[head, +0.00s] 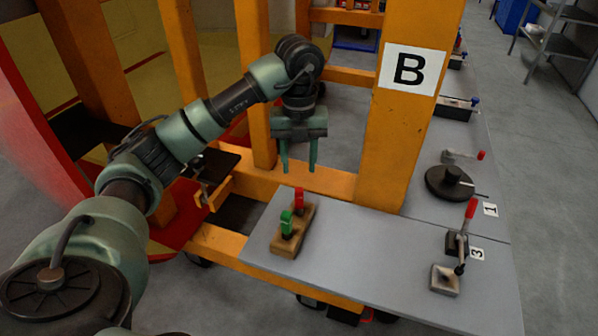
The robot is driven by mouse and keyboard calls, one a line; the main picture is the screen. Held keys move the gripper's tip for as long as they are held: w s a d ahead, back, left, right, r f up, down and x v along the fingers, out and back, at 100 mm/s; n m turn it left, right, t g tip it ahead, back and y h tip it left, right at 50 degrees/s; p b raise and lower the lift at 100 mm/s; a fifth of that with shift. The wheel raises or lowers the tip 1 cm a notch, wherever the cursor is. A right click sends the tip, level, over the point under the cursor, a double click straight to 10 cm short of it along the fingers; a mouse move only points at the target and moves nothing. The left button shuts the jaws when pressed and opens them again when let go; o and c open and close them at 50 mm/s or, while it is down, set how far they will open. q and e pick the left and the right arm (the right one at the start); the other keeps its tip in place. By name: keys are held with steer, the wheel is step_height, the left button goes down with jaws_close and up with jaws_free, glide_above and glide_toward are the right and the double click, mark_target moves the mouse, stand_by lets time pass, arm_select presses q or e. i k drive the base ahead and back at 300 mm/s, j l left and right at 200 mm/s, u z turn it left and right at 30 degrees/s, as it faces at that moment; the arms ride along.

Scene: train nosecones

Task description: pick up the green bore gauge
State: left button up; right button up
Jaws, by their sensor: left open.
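The green bore gauge (287,222) stands upright in a wooden block (289,243) on the grey table, at the block's near end. A red gauge (299,199) stands in the same block just behind it. My left gripper (299,170) points down with its two fingers apart and nothing between them. In the picture it is above and slightly right of the gauges, and apart from them. The lower part of the green gauge is hidden in the block. My right gripper is out of the picture.
The grey table (350,262) has free room right of the block. A red-handled clamp (457,240) stands at its right side, and a dark round fixture (449,183) is farther back. An orange post (392,150) marked B rises behind the table.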

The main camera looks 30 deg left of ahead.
mark_target(287, 230)
steer(key=u, duration=1.15)
